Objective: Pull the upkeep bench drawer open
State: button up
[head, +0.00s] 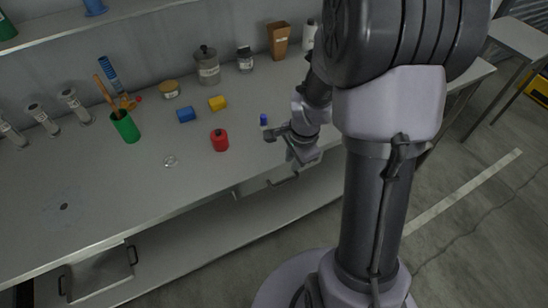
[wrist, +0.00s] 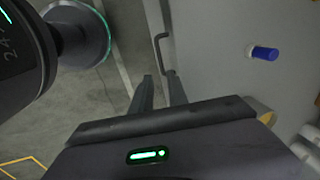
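The upkeep bench (head: 110,185) is a long grey worktop with a drawer front (head: 251,187) under its front edge, and the drawer looks closed. A dark bar handle (head: 284,182) shows on this front, just below my gripper (head: 301,158), which is at the bench's front edge. In the wrist view, the handle (wrist: 158,50) lies just ahead of my gripper's fingertips (wrist: 162,76), roughly in line with the gap between them. The fingers are apart and nothing is held between them. I cannot tell whether a finger touches the handle.
A blue-capped bottle (wrist: 262,52) stands on the bench near my gripper. A red container (head: 220,140), a green cup (head: 125,127) with tools, blue and yellow blocks and several jars stand farther left or back. A handled tray (head: 97,275) sits below. The floor in front is clear.

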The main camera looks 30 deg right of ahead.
aim_at(286, 182)
jog(key=f+b, duration=0.1)
jog(key=f, duration=0.3)
jog(key=w+f+b, duration=0.1)
jog(key=f+b, duration=0.1)
jog(key=f, duration=0.3)
jog(key=w+f+b, duration=0.1)
jog(key=f+b, duration=0.1)
jog(key=f, duration=0.2)
jog(key=shift+w+a+f, duration=0.1)
jog(key=shift+w+f, duration=0.05)
jog(key=shift+w, duration=0.05)
grip_shut()
dwell(0.7)
